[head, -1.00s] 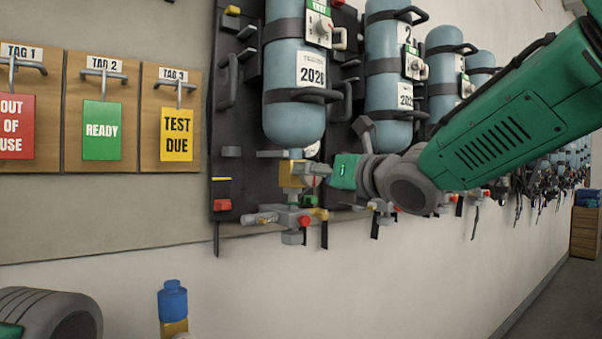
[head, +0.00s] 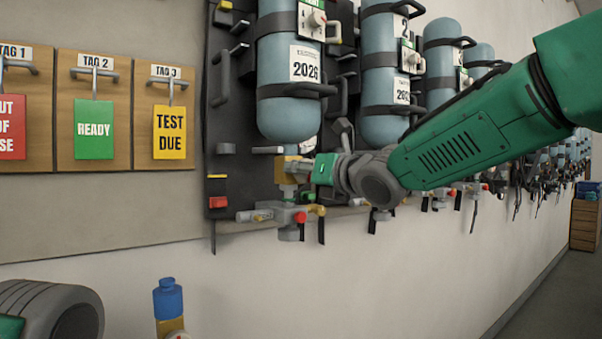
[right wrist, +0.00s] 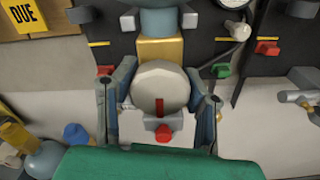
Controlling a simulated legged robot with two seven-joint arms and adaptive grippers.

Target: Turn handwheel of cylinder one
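Cylinder one (head: 285,85) is the nearest blue-grey cylinder, strapped upright to a dark backplate and labelled 2026. A brass-coloured valve block (head: 286,170) sits below it and also shows in the right wrist view (right wrist: 160,49). The pale, many-sided handwheel (right wrist: 158,80) faces the right wrist camera, with a red mark on its lower face. My right gripper (head: 302,167) is at the valve. In the right wrist view its fingers (right wrist: 160,85) are spread to either side of the handwheel, with small gaps visible. My left gripper is out of view.
More cylinders (head: 385,85) line the wall to the right. Tag boards (head: 172,93) hang at left. A blue-topped fitting (head: 168,298) stands at bottom left.

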